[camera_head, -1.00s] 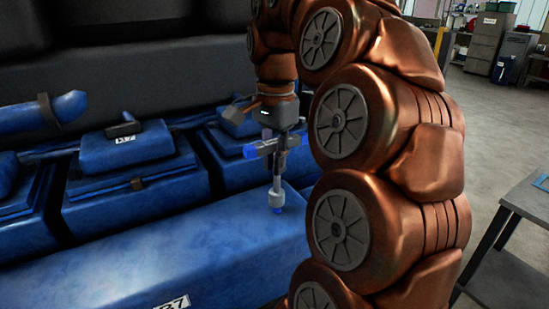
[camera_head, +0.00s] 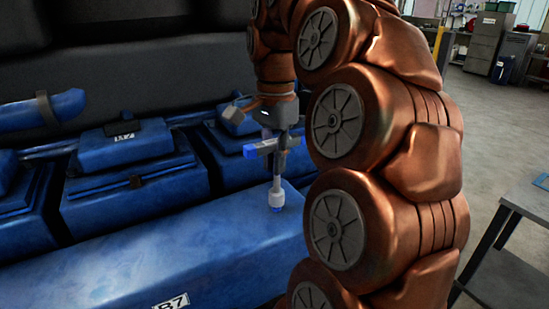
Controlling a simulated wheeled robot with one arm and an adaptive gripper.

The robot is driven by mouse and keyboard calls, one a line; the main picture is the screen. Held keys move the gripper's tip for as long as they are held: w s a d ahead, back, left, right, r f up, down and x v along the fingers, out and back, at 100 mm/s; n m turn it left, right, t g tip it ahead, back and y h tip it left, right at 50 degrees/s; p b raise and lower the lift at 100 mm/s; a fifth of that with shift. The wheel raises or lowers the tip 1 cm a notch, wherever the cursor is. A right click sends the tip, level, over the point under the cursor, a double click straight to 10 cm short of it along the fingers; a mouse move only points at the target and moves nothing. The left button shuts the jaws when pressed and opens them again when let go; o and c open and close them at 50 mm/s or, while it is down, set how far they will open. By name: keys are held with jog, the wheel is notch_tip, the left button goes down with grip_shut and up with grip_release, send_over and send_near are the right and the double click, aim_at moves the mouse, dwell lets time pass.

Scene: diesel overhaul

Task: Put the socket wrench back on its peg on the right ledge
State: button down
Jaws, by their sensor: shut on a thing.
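My gripper (camera_head: 281,138) points down above the blue ledge (camera_head: 130,262) and is shut on the socket wrench (camera_head: 277,178). The wrench's grey shaft hangs about upright, with a pale socket (camera_head: 276,197) at its lower end. A crosswise part with a blue end (camera_head: 250,151) sticks out to the left at the jaws. A small blue piece shows just under the socket, close to the ledge's top near its right end. I cannot tell whether this is the peg, or whether the socket touches it. The fingertips are small and partly hidden by the wrench.
Several blue engine covers (camera_head: 125,150) stand behind the ledge, with a blue pipe (camera_head: 40,110) at the far left. My copper arm fills the middle right. A grey table (camera_head: 530,200) stands at the right edge, with open floor behind it.

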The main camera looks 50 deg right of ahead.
aim_at(274, 141)
jog(key=shift+f+b, duration=0.65)
jog(key=shift+f, duration=0.25)
jog(key=c, duration=1.1)
grip_release()
jog(key=shift+o, duration=0.3)
jog(key=o, duration=0.5)
jog(key=shift+r, duration=0.1)
notch_tip(274, 141, up, 9)
jog(key=p, duration=0.8)
